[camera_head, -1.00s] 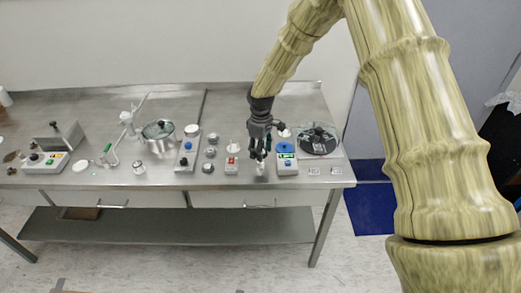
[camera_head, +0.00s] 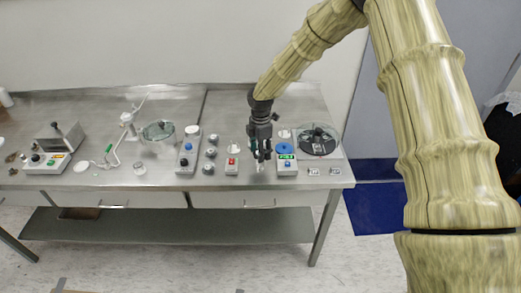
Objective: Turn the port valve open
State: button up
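My gripper (camera_head: 260,156) points down over the front right part of the steel bench. A small pale fitting (camera_head: 260,167) shows just below its fingertips; I cannot tell whether they touch it. The fingers look slightly apart, but whether they hold anything is too small to tell. No part is clearly readable as the port valve. A thin glass tube assembly (camera_head: 127,118) with a green-tipped part (camera_head: 108,148) stands at the left middle of the bench, well away from my gripper.
Right of my gripper are a box with a blue disc and green display (camera_head: 286,157) and a round clear-covered dish (camera_head: 318,140). A red-switch box (camera_head: 232,165) and a blue-knob box (camera_head: 187,153) stand left. A lidded block unit (camera_head: 62,145) is farther left. The bench front edge is close.

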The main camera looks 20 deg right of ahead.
jog(key=n, duration=0.5)
jog(key=shift+w+p, duration=0.1)
jog(key=shift+p, duration=0.3)
jog(key=shift+n, duration=0.4)
jog(key=o, duration=1)
jog(key=shift+d, duration=0.1)
notch_tip(320, 180, up, 12)
